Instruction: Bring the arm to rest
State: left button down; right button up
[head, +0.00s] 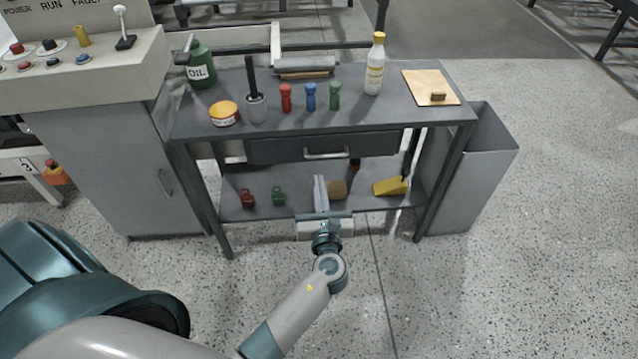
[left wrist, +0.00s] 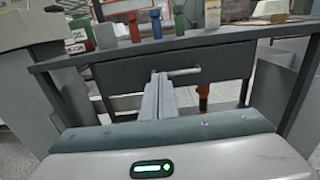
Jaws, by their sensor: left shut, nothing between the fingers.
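My left gripper (head: 320,192) is shut and empty. It stands in front of the grey workbench (head: 330,122), below the drawer (head: 325,147) in the head view. In the left wrist view its closed fingers (left wrist: 157,97) point at the bench front and overlap the drawer (left wrist: 190,80) near its handle (left wrist: 184,71); I cannot tell how far apart they are. In the head view the fingers partly hide a brown cylinder (head: 338,189) on the lower shelf. My right gripper is not in view.
The bench top holds an oil can (head: 201,66), an orange tin (head: 224,113), red, blue and green pegs, a bottle (head: 375,65) and a wooden board (head: 431,87). A yellow wedge (head: 391,186) lies on the shelf. A grey bin (head: 478,170) stands right; a control cabinet (head: 105,150) stands left.

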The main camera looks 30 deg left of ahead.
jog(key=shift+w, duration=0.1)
pick_arm(q)
jog(key=s+d+f+n+g+h+p, duration=0.15)
jog(key=s+f+n, duration=0.25)
jog(key=f, duration=0.4)
jog(key=s+d+f+n+g+h+p, duration=0.1)
jog(key=s+d+f+n+g+h, duration=0.15)
jog(key=f, duration=0.65)
jog(key=s+d+f+n+g+h+p, duration=0.1)
jog(key=s+f+n+h, duration=0.2)
jog(key=s+f+n, duration=0.35)
jog(key=s+d+f+n+g+h+p, duration=0.1)
jog(key=s+d+f+n+g+h, duration=0.1)
jog(key=s+f+n, duration=0.5)
jog(key=s+d+f+n+g+h, duration=0.2)
jog(key=s+f+n, duration=0.5)
jog(key=s, duration=0.3)
jog(key=shift+f+g+p, duration=0.2)
jog(key=shift+g+p, duration=0.1)
jog(key=shift+p, duration=0.05)
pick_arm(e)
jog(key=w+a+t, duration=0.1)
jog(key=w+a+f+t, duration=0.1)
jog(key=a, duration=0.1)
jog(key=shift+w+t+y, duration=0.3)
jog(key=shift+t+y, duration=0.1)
pick_arm(q)
jog(key=shift+s, duration=0.15)
